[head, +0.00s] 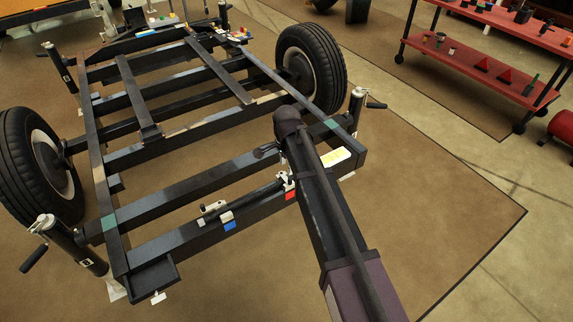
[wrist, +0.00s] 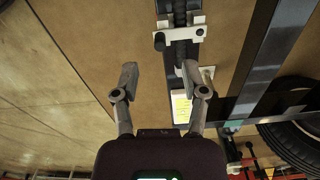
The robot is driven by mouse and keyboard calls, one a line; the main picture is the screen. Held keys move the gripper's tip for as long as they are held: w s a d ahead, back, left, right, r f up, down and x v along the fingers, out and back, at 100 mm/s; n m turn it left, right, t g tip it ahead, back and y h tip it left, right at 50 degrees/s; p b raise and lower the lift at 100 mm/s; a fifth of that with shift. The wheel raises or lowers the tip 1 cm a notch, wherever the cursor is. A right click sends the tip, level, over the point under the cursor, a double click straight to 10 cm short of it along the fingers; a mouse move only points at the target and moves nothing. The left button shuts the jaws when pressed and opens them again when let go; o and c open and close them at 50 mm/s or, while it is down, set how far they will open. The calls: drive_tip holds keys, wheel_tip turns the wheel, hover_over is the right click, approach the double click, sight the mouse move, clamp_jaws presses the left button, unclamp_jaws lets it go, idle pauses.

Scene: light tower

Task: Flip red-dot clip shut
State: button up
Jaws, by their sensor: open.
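The red-dot clip (head: 286,180) is a small white fitting beside a red square (head: 290,196) on the front beam of a black trailer frame. It lies just left of my arm, which partly covers that area. In the wrist view, a white clip (wrist: 180,33) straddles a dark tube at the top; it appears to be the same one, but no red mark shows there. My gripper (wrist: 159,68) is open and empty, its fingertips apart and below the clip in the picture. The right finger overlaps the tube's line. I cannot tell the clip's angle.
A similar clip (head: 214,209) sits further left by a blue square (head: 230,226). A yellow-and-white label (head: 335,157) lies right of my arm. A jack (head: 357,103) and a tyre (head: 311,68) stand behind. A red shelf cart (head: 490,65) is at the upper right.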

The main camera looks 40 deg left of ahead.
drive_tip(key=shift+r+p, duration=2.8)
drive_tip(key=shift+r, duration=0.3)
drive_tip(key=w+d+r+p, duration=0.4)
drive_tip(key=w+d, duration=0.1)
drive_tip(key=d, duration=0.4)
drive_tip(key=w+d+r+p, duration=0.3)
drive_tip(key=w+d, duration=0.3)
drive_tip(key=d, duration=0.3)
drive_tip(key=shift+d+r+n+p, duration=0.4)
drive_tip(key=shift+r, duration=0.05)
drive_tip(key=s+d+n, duration=0.2)
drive_tip(key=d+n, duration=0.1)
drive_tip(key=d, duration=4.4)
wheel_tip(320, 180, up, 21)
drive_tip(key=p, duration=2.1)
drive_tip(key=shift+w+a+r, duration=0.15)
drive_tip(key=shift+r, duration=0.05)
